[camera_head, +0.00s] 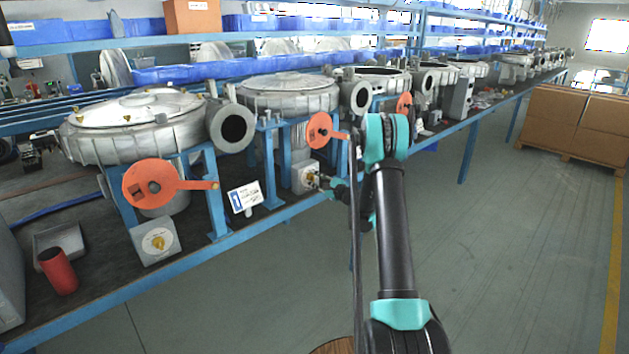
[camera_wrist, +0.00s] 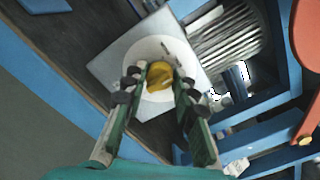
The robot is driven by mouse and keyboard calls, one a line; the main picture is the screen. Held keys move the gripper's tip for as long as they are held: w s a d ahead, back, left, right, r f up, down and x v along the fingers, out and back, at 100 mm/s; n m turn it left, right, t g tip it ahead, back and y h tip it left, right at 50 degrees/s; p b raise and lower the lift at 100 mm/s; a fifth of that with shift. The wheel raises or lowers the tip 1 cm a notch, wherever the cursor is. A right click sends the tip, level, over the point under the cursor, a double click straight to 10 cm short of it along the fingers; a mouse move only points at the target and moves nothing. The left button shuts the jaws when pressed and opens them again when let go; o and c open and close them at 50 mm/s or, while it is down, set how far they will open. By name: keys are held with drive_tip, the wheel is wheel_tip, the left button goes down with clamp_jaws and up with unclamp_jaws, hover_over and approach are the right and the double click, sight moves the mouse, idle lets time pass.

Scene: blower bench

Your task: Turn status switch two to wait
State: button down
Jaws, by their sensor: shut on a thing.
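The status switch in front of my gripper is a grey box (camera_head: 303,177) with a round white dial and a yellow knob (camera_wrist: 158,76). It sits on the bench edge under the second blower. My gripper (camera_head: 322,182) reaches it from the right in the head view. In the wrist view, my gripper's fingers (camera_wrist: 159,86) stand on both sides of the yellow knob and are shut on it. The dial's lettering and the knob's pointing direction are too small or hidden to read. Another switch box (camera_head: 157,243) with a yellow knob stands nearer, at the left.
Orange paddles (camera_head: 150,187) stick out above the switches. A white number sign (camera_head: 245,197) stands between the two switches. Blue frame legs (camera_head: 270,165) flank the switch. A red cup (camera_head: 58,271) stands at the left. The floor right of the bench is clear, with cardboard boxes (camera_head: 575,122) farther back.

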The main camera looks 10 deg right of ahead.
idle(0.4)
drive_tip(key=c, duration=1.2)
unclamp_jaws()
drive_tip(key=v, duration=1.2)
drive_tip(key=shift+s, duration=0.1)
